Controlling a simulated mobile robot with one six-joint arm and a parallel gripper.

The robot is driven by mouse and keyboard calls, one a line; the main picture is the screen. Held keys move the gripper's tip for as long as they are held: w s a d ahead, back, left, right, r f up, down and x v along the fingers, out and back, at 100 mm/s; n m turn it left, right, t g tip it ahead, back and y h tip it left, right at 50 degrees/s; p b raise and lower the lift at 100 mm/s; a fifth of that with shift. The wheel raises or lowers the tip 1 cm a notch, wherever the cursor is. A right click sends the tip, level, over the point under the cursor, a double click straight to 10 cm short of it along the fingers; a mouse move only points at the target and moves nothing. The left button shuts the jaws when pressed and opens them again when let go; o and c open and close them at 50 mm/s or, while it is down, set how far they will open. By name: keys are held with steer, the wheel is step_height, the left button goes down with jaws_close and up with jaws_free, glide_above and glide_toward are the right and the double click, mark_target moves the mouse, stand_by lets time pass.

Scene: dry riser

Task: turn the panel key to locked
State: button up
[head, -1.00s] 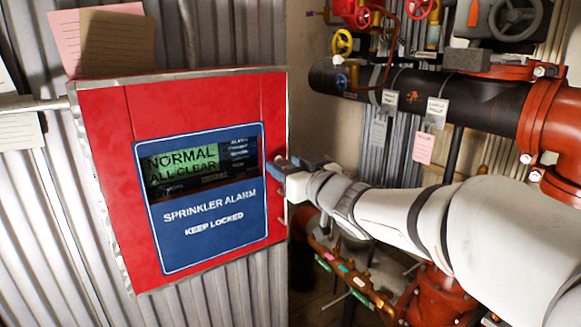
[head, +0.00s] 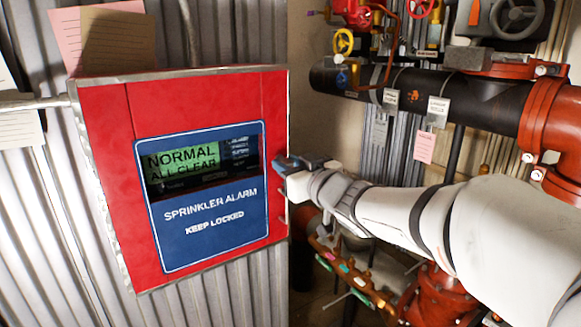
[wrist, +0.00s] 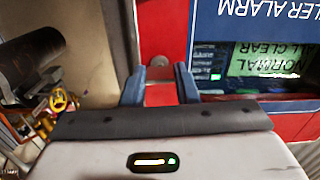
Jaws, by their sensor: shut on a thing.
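The red alarm panel (head: 105,185) hangs at the left in the head view. Its display (head: 182,165) reads NORMAL, ALL CLEAR, above a blue label with SPRINKLER ALARM and KEEP LOCKED. My gripper (head: 281,164) is at the panel's right edge, beside the display. In the wrist view, the blue fingers of my gripper (wrist: 161,76) stand either side of a small grey piece, which looks like the key (wrist: 160,61), against the red panel face (wrist: 165,25). The gripper is shut on it. Most of the key is hidden, and its turned position cannot be told.
A black pipe (head: 465,102) with tags and a red flange (head: 550,120) run behind my arm at the right. Valve wheels (head: 515,15) are above. Paper notes (head: 118,45) sit atop the panel. Corrugated metal wall (head: 50,240) lies behind the panel.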

steer(key=shift+o, duration=0.2)
steer(key=n+b, duration=0.1)
steer(key=n, duration=0.1)
steer(key=n+b, duration=0.1)
steer(key=shift+f+n, duration=0.2)
steer(key=shift+n, duration=0.2)
steer(key=n+b, duration=0.3)
steer(key=n, duration=0.1)
steer(key=shift+n, duration=0.3)
steer(key=shift+c, duration=0.2)
steer(key=shift+a+r+n+b, duration=0.1)
steer(key=shift+n+b, duration=2.25)
steer(key=shift+n, duration=2.05)
steer(key=shift+o, duration=0.2)
steer(key=shift+c, duration=0.2)
steer(key=o, duration=1)
